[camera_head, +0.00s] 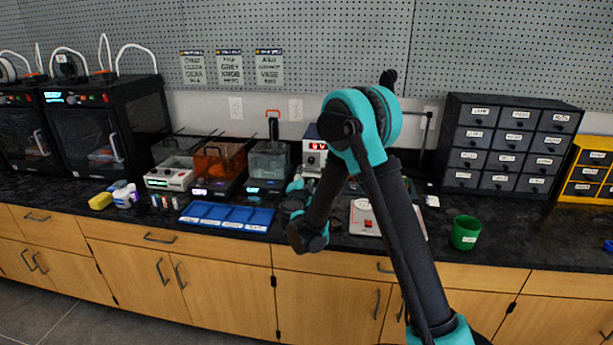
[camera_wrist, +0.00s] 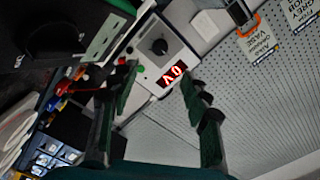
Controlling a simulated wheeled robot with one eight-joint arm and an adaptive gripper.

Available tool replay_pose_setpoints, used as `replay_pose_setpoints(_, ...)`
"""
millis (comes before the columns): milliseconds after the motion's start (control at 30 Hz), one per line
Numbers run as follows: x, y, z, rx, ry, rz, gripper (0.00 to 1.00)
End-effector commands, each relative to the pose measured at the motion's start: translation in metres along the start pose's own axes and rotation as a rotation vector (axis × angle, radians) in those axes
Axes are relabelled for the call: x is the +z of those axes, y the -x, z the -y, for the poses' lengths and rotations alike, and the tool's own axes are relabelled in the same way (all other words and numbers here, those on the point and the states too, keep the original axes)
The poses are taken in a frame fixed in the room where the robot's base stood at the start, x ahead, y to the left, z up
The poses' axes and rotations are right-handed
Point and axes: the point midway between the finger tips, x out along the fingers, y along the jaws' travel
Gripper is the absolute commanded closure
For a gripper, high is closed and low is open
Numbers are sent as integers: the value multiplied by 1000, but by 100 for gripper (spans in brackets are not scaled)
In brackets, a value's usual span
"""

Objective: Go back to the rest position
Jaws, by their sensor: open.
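My gripper shows in the wrist view (camera_wrist: 158,76), its two dark green-padded fingers spread apart with nothing held between them. Beyond the fingertips is a pale power supply (camera_wrist: 150,48) with a black knob and a red lit display. In the head view the same kind of box (camera_head: 314,154) stands at the back of the counter, partly behind my arm. My arm rises from the lower right, bends at a teal elbow and comes down over the counter. My gripper's fingers are mostly hidden behind the forearm in the head view.
The black counter (camera_head: 110,215) holds a blue tray (camera_head: 228,217), an orange-tinted tank (camera_head: 218,160), a clear tank (camera_head: 269,160), a white-and-red device (camera_head: 366,222) and a green cup (camera_head: 465,232). Dark drawers (camera_head: 511,146) and 3D printers (camera_head: 103,125) stand farther out. Counter right of the cup is mostly clear.

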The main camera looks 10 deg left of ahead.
Motion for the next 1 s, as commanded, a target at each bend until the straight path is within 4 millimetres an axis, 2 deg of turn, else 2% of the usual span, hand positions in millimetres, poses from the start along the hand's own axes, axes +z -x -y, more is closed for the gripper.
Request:
replay_pose_setpoints(200,0,0,0,-1,0,0,53)
replay_pose_setpoints(300,-8,-1,6,-20,9,7,53)
replay_pose_setpoints(367,-18,-1,15,-49,25,18,53)
replay_pose_setpoints(500,-54,5,44,-157,101,80,53)
replay_pose_setpoints(600,-78,18,61,-232,183,152,53)
replay_pose_setpoints(700,-96,35,66,-279,274,236,53)
replay_pose_setpoints(767,-104,48,64,-294,331,291,53)
replay_pose_setpoints(867,-117,72,51,-295,429,389,53)
replay_pose_setpoints(1000,-133,113,14,-246,563,537,53)
